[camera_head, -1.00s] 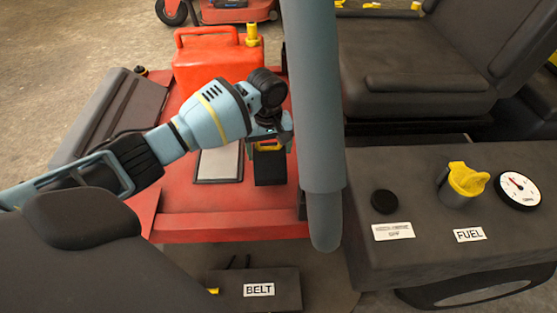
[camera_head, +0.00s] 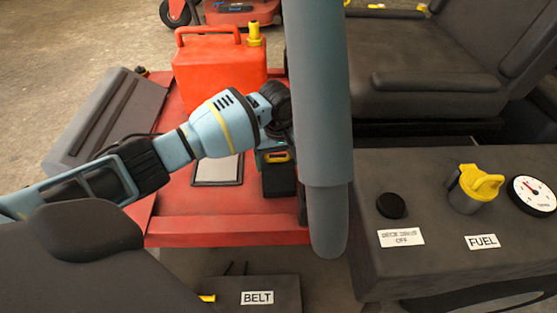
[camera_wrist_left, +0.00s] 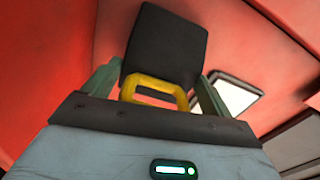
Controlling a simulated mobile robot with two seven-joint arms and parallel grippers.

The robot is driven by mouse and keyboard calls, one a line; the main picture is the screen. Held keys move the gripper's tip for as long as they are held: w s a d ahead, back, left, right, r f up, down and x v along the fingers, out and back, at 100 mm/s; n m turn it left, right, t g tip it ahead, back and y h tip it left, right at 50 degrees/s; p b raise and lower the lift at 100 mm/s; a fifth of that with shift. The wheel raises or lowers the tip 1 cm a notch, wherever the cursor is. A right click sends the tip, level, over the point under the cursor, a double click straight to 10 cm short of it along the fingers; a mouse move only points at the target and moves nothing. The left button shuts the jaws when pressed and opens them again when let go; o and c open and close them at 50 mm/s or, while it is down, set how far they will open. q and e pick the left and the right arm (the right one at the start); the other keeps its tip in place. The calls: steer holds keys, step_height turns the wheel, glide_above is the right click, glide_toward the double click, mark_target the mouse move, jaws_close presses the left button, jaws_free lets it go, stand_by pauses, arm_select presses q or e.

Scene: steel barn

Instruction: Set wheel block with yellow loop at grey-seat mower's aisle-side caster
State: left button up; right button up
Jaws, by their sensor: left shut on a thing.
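The wheel block is a black wedge with a yellow loop; in the head view the block (camera_head: 279,180) shows just below my left gripper (camera_head: 276,157). My left gripper is shut on the yellow loop. In the left wrist view the yellow loop (camera_wrist_left: 155,90) sits between the two fingers, with the black block (camera_wrist_left: 167,45) beyond it over a red surface. I cannot tell whether the block touches the red deck. A dark seat (camera_head: 425,95) shows at the upper right. The aisle-side caster cannot be made out. My right gripper is not in view.
A red fuel can (camera_head: 215,68) with a yellow cap stands on the red deck (camera_head: 220,231). A thick grey bar (camera_head: 318,120) stands right beside my left gripper. A dark console (camera_head: 450,250) with a yellow fuel cap is at the right.

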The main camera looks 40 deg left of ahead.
mark_target(278, 163)
arm_select(q)
steer(key=o, duration=1.7)
steer(key=shift+f, duration=0.1)
steer(key=shift+c, duration=0.2)
steer(key=shift+o, duration=0.9)
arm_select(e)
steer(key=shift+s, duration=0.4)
arm_select(q)
step_height(278, 163, up, 12)
steer(key=p, duration=0.5)
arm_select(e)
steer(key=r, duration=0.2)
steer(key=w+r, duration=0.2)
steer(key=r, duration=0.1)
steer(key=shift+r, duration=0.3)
